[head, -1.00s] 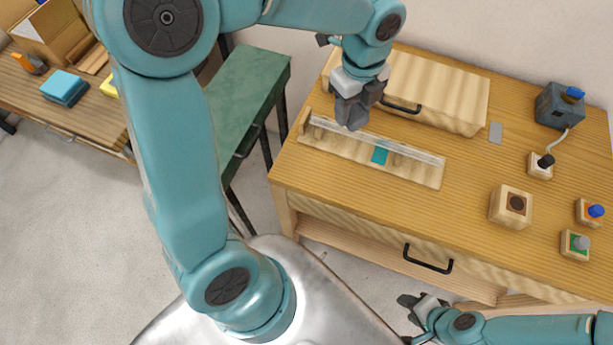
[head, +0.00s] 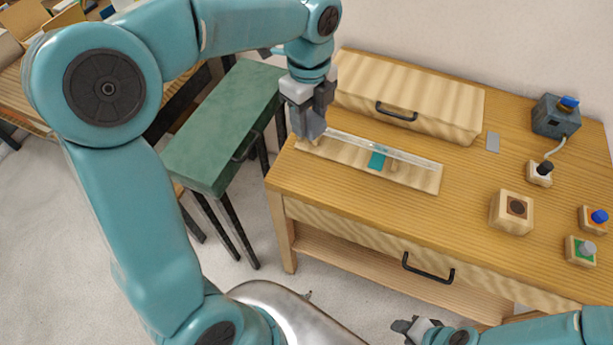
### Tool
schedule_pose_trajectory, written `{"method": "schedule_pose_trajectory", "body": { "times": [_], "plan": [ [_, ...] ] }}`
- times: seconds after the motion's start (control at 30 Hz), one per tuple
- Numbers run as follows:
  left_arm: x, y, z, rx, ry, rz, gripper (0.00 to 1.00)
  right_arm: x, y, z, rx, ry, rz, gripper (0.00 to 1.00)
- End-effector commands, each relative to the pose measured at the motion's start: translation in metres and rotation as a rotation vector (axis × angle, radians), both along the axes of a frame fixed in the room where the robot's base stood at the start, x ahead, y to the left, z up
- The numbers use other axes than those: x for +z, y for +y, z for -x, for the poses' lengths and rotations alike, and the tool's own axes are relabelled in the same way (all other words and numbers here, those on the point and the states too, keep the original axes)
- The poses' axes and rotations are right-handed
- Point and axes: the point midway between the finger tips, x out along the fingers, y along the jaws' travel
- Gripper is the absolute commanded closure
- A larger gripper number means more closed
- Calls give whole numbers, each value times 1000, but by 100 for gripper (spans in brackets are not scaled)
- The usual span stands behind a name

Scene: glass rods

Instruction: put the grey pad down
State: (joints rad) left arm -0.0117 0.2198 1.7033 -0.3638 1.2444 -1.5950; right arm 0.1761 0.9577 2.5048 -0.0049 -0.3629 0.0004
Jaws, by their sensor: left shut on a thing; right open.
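My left gripper (head: 311,118) is shut and points down over the left end of a wooden rack. A grey block at its tip looks to be the grey pad (head: 311,131); its edges blend with the grey fingers. The pad is at the left end of the clear glass rod (head: 400,155), and I cannot tell whether it touches the rod. The rod lies along the wooden rack (head: 425,181), which has a teal patch (head: 377,159) near its middle. My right gripper (head: 404,326) is open and empty, low in front of the table.
A flat grey rectangle (head: 493,142) lies on the wooden table (head: 460,215) beside a wooden case (head: 420,100). A wooden block with a dark round spot (head: 512,212) and several small knob boxes stand at right. A green side table (head: 225,125) is at left.

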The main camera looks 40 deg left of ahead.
Motion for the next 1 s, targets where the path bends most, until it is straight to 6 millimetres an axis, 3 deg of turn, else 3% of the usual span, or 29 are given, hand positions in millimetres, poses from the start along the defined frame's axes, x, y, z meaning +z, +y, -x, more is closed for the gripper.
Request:
{"method": "schedule_pose_trajectory", "body": {
  "times": [0.2,0.4,0.63,0.8,1.0],
  "plan": [
    [-67,0,1,-2,8,1,82,-2,0,0,0,-1,0,57],
    [-117,-1,1,-1,6,0,82,-3,0,0,0,-1,0,57],
    [-141,-2,2,1,4,-1,82,-4,0,0,0,-1,0,57],
    [-169,-3,3,2,4,0,82,-4,0,0,0,0,0,57],
    [-177,-2,3,1,-1,0,82,-4,0,0,0,0,0,57]
  ]
}}
